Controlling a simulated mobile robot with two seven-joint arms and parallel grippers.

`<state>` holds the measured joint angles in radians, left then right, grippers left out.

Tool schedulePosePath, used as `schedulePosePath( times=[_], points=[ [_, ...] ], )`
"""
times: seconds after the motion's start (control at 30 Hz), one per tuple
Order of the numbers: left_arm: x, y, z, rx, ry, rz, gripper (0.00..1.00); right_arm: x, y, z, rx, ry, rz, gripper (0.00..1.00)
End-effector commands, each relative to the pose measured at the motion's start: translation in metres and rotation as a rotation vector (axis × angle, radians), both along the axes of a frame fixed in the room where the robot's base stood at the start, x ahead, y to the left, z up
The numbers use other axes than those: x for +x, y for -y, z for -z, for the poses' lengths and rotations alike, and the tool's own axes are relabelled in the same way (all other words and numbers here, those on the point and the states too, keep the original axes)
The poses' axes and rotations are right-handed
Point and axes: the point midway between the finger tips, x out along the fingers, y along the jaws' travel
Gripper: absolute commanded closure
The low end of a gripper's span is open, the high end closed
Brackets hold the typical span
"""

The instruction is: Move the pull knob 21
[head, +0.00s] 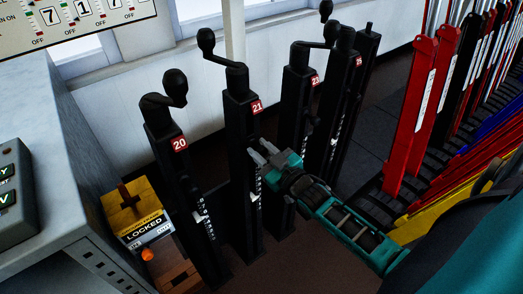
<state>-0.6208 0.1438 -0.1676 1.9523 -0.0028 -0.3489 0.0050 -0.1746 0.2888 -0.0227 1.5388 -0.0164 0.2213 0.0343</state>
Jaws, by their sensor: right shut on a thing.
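The black post labelled 21 (240,125) stands upright in the middle of the head view, with a crank and black ball handle (206,40) on top. My right gripper (259,154), with light grey fingers and a teal body, reaches in from the lower right. Its fingertips are at the right face of post 21, below the red number label. It is shut on the pull knob 21 there; the knob itself is mostly hidden by the fingers. The ball handle on top is apart from the gripper. My left gripper is not in view.
Similar post 20 (178,165) stands on the left, and post 23 (297,95) and more posts stand close behind on the right. A yellow box marked LOCKED (135,212) is at lower left. A grey console (45,110) is at far left.

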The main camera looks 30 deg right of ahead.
Motion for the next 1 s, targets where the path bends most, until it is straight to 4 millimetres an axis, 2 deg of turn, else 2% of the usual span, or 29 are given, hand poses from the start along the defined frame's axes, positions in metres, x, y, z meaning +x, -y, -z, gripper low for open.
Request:
schedulePosePath(
  times=[0.27, 0.53, 0.77, 0.8, 1.0],
  points=[
    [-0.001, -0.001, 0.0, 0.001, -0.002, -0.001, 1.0, -0.001, 0.0, 0.0, 0.0, 0.0, 0.0, 1.0],
    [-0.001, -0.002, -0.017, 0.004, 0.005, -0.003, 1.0, -0.026, 0.002, -0.002, 0.0, -0.003, 0.001, 1.0],
    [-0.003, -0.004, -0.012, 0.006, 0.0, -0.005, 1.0, -0.027, 0.002, 0.001, 0.0, 0.0, 0.0, 1.0],
    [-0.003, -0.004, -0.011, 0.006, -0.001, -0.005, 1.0, -0.027, 0.002, 0.001, 0.0, -0.001, 0.0, 0.69],
    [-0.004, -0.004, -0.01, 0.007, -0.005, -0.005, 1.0, -0.027, 0.002, 0.001, 0.0, 0.0, 0.0, 0.49]
  ],
)
